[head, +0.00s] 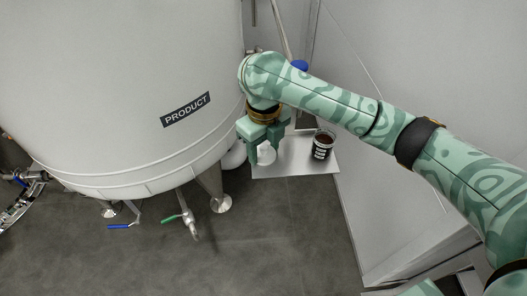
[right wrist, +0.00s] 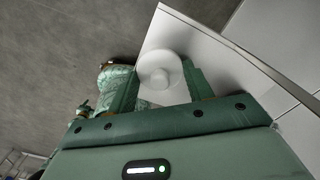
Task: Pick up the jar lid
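A white rounded piece with a round raised centre, which looks like the jar lid (right wrist: 160,70), shows between the fingers of my right gripper in the right wrist view. In the head view a small white piece (head: 266,154) shows between the same fingers, over the near left part of a pale shelf (head: 300,168). My right gripper (head: 265,150) points down with its fingers apart, one on each side of the white piece. I cannot tell whether the fingers touch it. What lies under it is mostly hidden. My left gripper is not in view.
A black tub with white lettering (head: 322,146) stands on the shelf, right of my gripper. A large tank labelled PRODUCT (head: 120,90) stands close on the left, with valves and legs below. A pale wall panel (head: 400,200) is on the right. Grey floor (head: 290,230) lies open in front.

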